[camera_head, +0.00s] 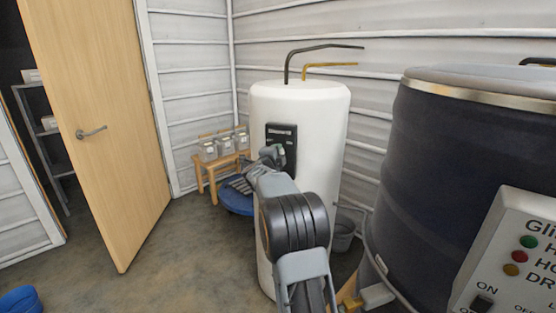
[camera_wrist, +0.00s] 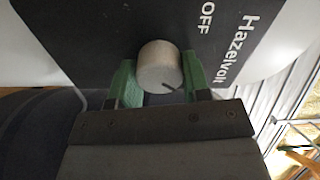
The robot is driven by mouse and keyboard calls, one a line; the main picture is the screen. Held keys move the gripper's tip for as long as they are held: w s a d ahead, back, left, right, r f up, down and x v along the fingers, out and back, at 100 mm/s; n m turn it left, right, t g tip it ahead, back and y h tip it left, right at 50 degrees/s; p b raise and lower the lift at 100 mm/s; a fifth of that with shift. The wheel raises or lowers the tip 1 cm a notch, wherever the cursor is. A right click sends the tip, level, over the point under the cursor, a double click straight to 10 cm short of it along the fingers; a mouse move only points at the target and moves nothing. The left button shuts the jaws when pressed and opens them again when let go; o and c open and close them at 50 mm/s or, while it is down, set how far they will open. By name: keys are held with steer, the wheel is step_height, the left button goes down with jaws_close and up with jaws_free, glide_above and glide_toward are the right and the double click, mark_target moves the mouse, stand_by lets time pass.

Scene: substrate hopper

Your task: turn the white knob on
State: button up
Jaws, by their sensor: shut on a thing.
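The white knob (camera_wrist: 160,67) is a short pale cylinder with a dark pointer line on its face, in the wrist view. It sits on a black panel (camera_wrist: 95,30) marked "OFF" and "Hazelvolt". My gripper (camera_wrist: 158,80) has its green fingers on both sides of the knob, shut on it. The pointer line slants toward the lower right of the picture. In the head view the panel (camera_head: 282,138) is on the front of a white tank (camera_head: 318,125), and my gripper (camera_head: 272,154) is at it. The knob is hidden there by my arm.
A dark drum (camera_head: 440,150) and a grey control box (camera_head: 515,250) with coloured lights stand at the right. A wooden rack (camera_head: 203,177) with clear bins and a blue tub (camera_head: 236,200) are left of the tank. A wooden door (camera_head: 100,120) stands open. Floor between is clear.

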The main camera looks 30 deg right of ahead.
steer(key=shift+m+b, duration=0.3)
steer(key=shift+m, duration=0.1)
steer(key=shift+f, duration=0.1)
steer(key=o, duration=0.9)
steer(key=v, duration=1.4)
steer(key=shift+d, duration=0.1)
